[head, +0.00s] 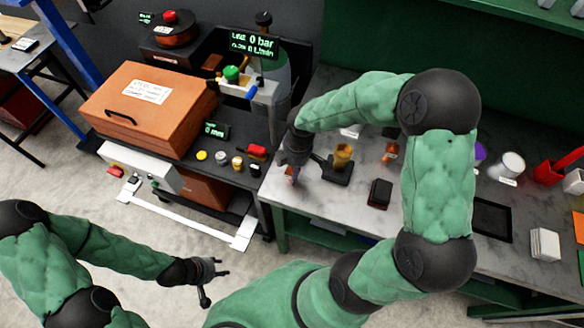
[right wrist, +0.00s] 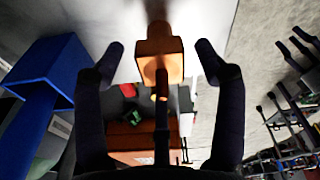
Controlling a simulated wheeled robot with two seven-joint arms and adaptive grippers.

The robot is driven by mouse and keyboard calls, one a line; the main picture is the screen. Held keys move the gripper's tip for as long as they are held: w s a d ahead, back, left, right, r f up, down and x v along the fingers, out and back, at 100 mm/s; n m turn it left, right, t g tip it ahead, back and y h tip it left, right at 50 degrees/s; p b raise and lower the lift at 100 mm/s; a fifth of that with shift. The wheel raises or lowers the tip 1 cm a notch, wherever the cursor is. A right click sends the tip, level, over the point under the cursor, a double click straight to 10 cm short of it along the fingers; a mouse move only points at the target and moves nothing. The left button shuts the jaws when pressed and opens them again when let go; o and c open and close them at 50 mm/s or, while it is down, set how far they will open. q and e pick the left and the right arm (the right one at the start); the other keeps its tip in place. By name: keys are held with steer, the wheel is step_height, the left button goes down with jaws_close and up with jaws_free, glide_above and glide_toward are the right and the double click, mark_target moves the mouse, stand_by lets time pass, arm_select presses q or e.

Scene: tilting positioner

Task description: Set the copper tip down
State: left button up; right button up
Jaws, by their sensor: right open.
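In the right wrist view, a copper-orange piece (right wrist: 160,58) with a blocky body and narrower far end lies between my right gripper's fingers (right wrist: 161,62). I take it for the copper tip. Gaps show on both sides, so the spread fingers do not visibly clamp it. In the head view my right gripper (head: 292,172) points down at the left end of the grey bench (head: 310,205). A small orange patch shows by its fingers, mostly hidden. My left gripper (head: 214,270) hangs over the floor with its fingers apart and empty, away from the bench.
An amber cup (head: 343,155) on a dark stand is just right of the right gripper. A dark block (head: 380,192) and a copper-coloured piece (head: 390,152) are farther right. An orange case (head: 150,108) is on the left bench. The bench's front left is clear.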

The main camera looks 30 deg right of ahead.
step_height(320, 180, up, 11)
steer(key=s+p, duration=0.1)
steer(key=p, duration=0.1)
steer(key=shift+d, duration=0.45)
